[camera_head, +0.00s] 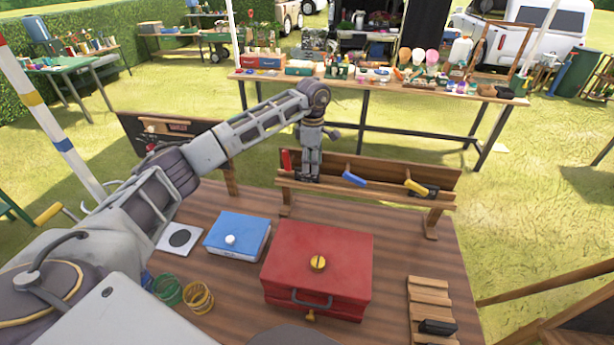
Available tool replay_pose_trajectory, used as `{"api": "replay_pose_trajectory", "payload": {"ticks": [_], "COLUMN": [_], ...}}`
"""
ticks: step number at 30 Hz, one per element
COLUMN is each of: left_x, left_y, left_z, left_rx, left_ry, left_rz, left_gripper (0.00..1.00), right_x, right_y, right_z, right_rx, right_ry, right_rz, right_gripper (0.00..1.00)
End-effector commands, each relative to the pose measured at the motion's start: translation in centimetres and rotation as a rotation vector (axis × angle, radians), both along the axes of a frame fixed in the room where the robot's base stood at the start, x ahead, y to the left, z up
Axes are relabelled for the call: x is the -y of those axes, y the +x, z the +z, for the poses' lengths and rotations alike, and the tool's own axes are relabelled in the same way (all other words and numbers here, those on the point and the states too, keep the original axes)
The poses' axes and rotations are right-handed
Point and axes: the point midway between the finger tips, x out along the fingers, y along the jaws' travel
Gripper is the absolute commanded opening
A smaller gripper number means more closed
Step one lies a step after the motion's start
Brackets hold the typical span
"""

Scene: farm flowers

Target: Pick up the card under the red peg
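A wooden rack (375,192) with a back board and a ledge stands at the back of the table. A red peg (286,161) is at its left end, a blue peg (354,179) in the middle and a yellow peg (415,187) to the right. My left gripper (308,180) points down at the rack's ledge, just right of the red peg. Its fingers are small here and their opening is unclear. I cannot make out a card under the red peg; the gripper covers part of that spot. My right gripper is not in view.
A red box (318,265) with a yellow knob and a blue box (237,236) with a white knob stand in front of the rack. A slatted wooden piece (428,300) lies front right.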

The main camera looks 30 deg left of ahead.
Motion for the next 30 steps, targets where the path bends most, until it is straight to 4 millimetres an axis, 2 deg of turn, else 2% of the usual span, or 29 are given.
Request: {"api": "replay_pose_trajectory", "payload": {"ticks": [12, 28, 30], "left_x": [-0.1, -0.2, -0.2], "left_y": [0.2, 0.2, 0.2], "left_z": [-3.8, -4.0, -4.0], "left_rx": [-0.001, 0.000, 0.000], "left_ry": [0.000, 0.000, 0.000], "left_rz": [-0.001, 0.000, 0.000], "left_gripper": [0.39, 0.39, 0.30], "right_x": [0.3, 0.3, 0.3], "right_y": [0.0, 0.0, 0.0], "right_z": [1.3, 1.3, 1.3], "right_rx": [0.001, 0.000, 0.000], "right_ry": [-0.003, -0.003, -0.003], "right_rz": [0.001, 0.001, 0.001], "right_gripper": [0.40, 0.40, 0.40]}}
